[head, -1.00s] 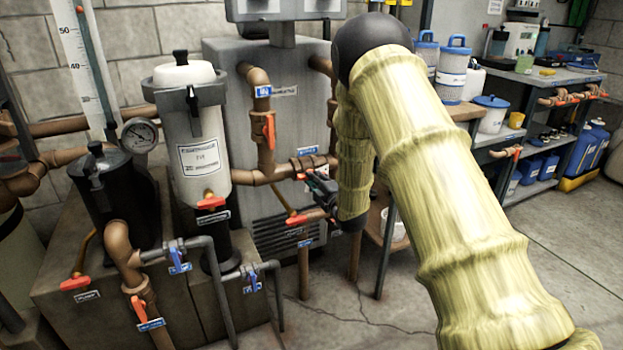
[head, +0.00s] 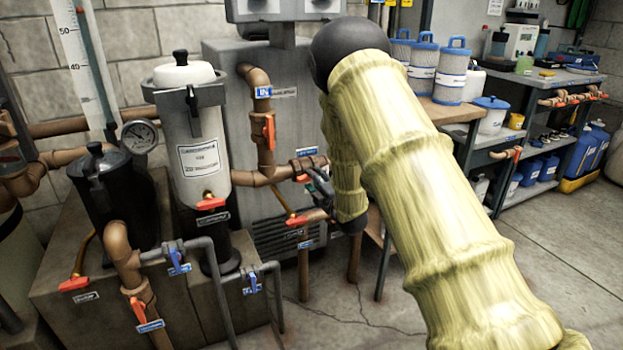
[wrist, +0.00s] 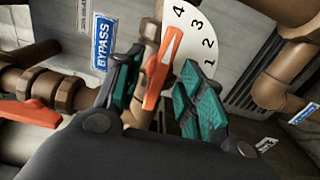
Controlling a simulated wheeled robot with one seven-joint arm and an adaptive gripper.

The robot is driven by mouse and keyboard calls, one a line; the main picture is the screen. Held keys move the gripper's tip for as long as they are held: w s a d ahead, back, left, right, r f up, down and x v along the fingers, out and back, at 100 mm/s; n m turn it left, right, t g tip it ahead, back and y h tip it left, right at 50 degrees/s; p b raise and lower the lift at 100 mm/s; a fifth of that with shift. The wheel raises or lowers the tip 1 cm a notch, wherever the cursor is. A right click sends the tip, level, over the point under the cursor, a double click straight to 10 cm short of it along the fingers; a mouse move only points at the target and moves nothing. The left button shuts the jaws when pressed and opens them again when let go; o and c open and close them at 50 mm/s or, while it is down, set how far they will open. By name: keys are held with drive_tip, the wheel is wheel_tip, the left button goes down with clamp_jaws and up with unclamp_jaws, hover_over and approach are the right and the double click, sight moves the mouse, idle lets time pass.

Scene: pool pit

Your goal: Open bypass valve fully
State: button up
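The bypass valve's orange handle (wrist: 162,68) shows in the wrist view beside a blue BYPASS label (wrist: 102,45). A white dial (wrist: 200,40) numbered 1 to 4 lies behind it, and the handle's upper end is nearest the 4. My gripper (wrist: 162,90) is open, with one teal-padded finger on each side of the handle. Gaps show between the handle and both pads; contact is not clear. In the head view my gripper (head: 318,182) is at the copper pipe right of the white filter, and my arm hides part of that area.
Another orange handle (wrist: 30,112) is left of my gripper in the wrist view. Copper pipes (wrist: 290,70) stand close on the right. In the head view, the white filter housing (head: 200,150) stands to the left and a workbench (head: 450,108) to the right. Open floor (head: 340,315) lies in front.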

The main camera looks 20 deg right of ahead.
drive_tip(key=s, duration=0.7)
drive_tip(key=shift+p, duration=0.45)
drive_tip(key=shift+d, duration=0.1)
idle(0.9)
